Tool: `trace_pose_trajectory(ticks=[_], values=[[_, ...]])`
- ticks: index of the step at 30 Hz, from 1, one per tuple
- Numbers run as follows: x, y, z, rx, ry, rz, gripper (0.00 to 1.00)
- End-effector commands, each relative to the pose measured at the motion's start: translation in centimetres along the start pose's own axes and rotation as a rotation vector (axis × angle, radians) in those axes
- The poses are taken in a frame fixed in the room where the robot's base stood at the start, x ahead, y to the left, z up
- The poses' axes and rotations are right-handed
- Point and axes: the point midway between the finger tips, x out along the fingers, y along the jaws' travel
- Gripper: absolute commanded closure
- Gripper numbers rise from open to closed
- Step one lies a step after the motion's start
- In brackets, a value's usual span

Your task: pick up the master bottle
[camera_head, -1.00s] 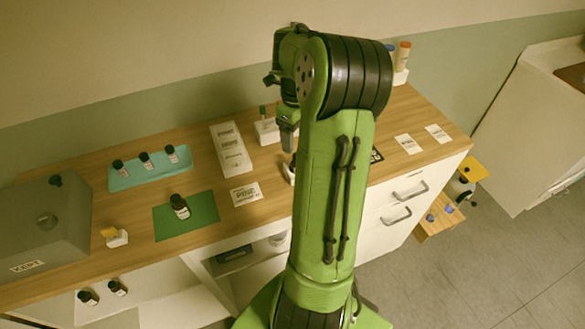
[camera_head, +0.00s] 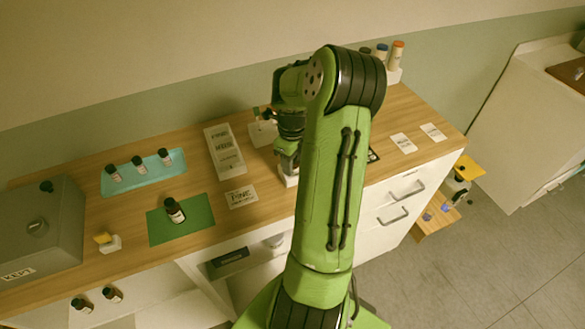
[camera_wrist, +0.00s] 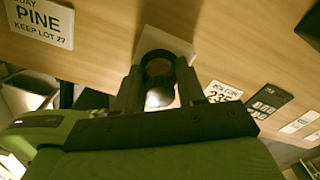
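A dark bottle with a pale label (camera_head: 174,211) stands upright on the green mat (camera_head: 200,222). Three similar bottles (camera_head: 139,165) stand in a row on the teal tray (camera_head: 112,188). No readable label tells which bottle is the master. My gripper (camera_head: 287,168) points down at the worktop, right of the PINE card, above a small white base (camera_head: 288,181). In the wrist view my gripper (camera_wrist: 158,72) has its fingers apart, on either side of a round dark-rimmed thing (camera_wrist: 158,66) over the white base (camera_wrist: 165,43). I cannot tell whether they touch it.
A PINE card (camera_head: 241,197) and a white labelled block (camera_head: 224,152) lie left of my gripper. A grey box marked KEPT (camera_head: 40,235) stands at the far left. More bottles (camera_head: 112,294) sit on a lower shelf. A white rack (camera_head: 394,76) holds bottles at the back.

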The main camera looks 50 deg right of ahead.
Motion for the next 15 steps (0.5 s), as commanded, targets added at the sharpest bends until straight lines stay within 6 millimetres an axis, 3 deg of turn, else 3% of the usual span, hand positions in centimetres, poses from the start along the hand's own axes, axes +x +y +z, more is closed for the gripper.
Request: trace_pose_trajectory(ticks=[1,6,12,15], values=[[0.0,0.0,0.0,0.0,0.0,0.0,0.68],[0.0,0.0,0.0,0.0,0.0,-0.001,0.92],[-0.2,0.0,0.0,0.0,-0.001,-0.001,0.92],[-1.5,-0.1,0.1,0.0,-0.003,-0.004,0.92]])
